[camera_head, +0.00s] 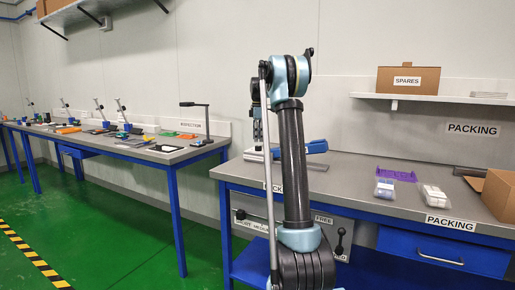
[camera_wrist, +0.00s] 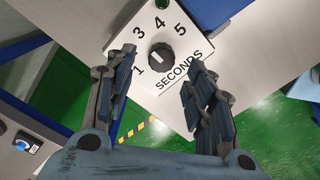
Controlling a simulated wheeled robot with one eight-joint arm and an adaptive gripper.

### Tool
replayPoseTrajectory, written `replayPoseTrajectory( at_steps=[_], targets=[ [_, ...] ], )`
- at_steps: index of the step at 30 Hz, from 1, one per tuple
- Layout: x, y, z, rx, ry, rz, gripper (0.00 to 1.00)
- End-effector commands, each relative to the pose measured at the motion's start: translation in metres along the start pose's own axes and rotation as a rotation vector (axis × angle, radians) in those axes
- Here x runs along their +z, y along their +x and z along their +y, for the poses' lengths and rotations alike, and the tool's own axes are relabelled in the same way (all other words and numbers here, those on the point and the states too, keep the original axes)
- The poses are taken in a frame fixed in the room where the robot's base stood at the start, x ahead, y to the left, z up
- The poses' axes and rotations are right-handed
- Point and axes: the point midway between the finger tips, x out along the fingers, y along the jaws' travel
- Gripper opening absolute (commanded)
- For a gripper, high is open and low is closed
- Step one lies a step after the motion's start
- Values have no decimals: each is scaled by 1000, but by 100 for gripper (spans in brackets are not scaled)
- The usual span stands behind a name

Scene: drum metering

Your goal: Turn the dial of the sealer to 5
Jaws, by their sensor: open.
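The sealer's dial (camera_wrist: 160,57) is a round black knob on a white panel (camera_wrist: 205,45) in the wrist view. The panel carries the numbers 1, 3, 4 and 5 around the knob and the word SECONDS. A pale mark on the knob seems to face up and left; its exact number is hard to tell. My gripper (camera_wrist: 158,100) is open and empty, one finger on each side below the dial, apart from it. In the head view the sealer (camera_head: 314,147), with a blue arm, stands on the packing bench, partly hidden behind my arm.
The packing bench (camera_head: 345,185) also holds a purple tray (camera_head: 396,174), bagged parts (camera_head: 385,188) and an open carton (camera_head: 498,195). A shelf (camera_head: 440,98) with a SPARES box (camera_head: 398,80) hangs above. The inspection bench (camera_head: 165,158) stands at left.

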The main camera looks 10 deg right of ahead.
Motion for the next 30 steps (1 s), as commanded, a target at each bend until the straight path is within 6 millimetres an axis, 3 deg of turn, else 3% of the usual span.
replayPoseTrajectory(
  at_steps=[9, 22, 28, 30],
  targets=[
    [0, 42, 0, 0, 0, 0, 49],
    [0, 50, 0, 0, 0, 0, 49],
    [0, 50, 0, 1, 0, 0, 6],
    [0, 49, 0, 1, 0, 0, 4]
  ],
)
